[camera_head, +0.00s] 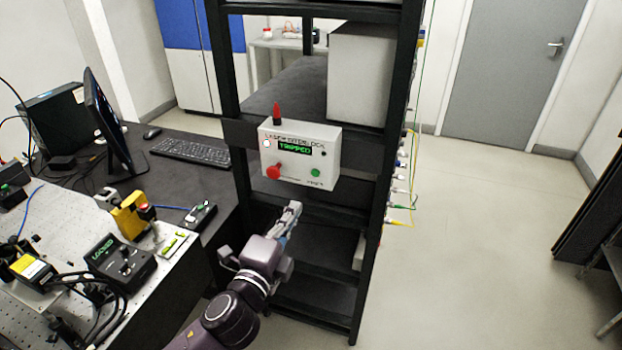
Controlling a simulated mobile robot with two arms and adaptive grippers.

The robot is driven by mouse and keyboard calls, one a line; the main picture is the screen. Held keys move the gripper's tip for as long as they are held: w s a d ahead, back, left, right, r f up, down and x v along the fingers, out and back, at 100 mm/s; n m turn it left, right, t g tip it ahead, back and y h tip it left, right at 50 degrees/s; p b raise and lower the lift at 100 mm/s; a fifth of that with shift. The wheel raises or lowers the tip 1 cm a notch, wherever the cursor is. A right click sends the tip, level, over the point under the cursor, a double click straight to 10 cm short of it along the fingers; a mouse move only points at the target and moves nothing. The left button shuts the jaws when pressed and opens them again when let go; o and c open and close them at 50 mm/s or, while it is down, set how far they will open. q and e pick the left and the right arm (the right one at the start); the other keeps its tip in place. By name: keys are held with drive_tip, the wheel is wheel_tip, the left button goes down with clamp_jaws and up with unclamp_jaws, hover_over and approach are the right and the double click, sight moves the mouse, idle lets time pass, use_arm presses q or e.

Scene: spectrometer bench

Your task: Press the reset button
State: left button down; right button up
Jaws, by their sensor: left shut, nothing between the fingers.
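A light grey laser interlock box (299,156) is fixed to the front of the black rack. Its small display (296,148) reads "TRIPPED" in green. A green button (315,172) sits at its lower right, above a small label that looks like "RESET". A larger red knob (273,172) is at its lower left, and a red beacon (277,113) stands on top. My left gripper (295,208) is shut and empty, just below the box and apart from it, pointing up toward it. My right gripper is not in view.
The black rack (236,170) has open shelves and uprights around the box. An optical table (150,290) with several instruments and cables lies at lower left. A desk holds a keyboard (190,151) and monitor (107,120). The floor (470,230) to the right is clear.

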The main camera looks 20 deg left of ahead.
sight(315, 173)
use_arm(q)
drive_tip(key=w+p, duration=0.3)
drive_tip(key=w, duration=0.8)
drive_tip(key=shift+w+d, duration=0.15)
drive_tip(key=shift+d, duration=0.05)
drive_tip(key=shift+w, duration=0.3)
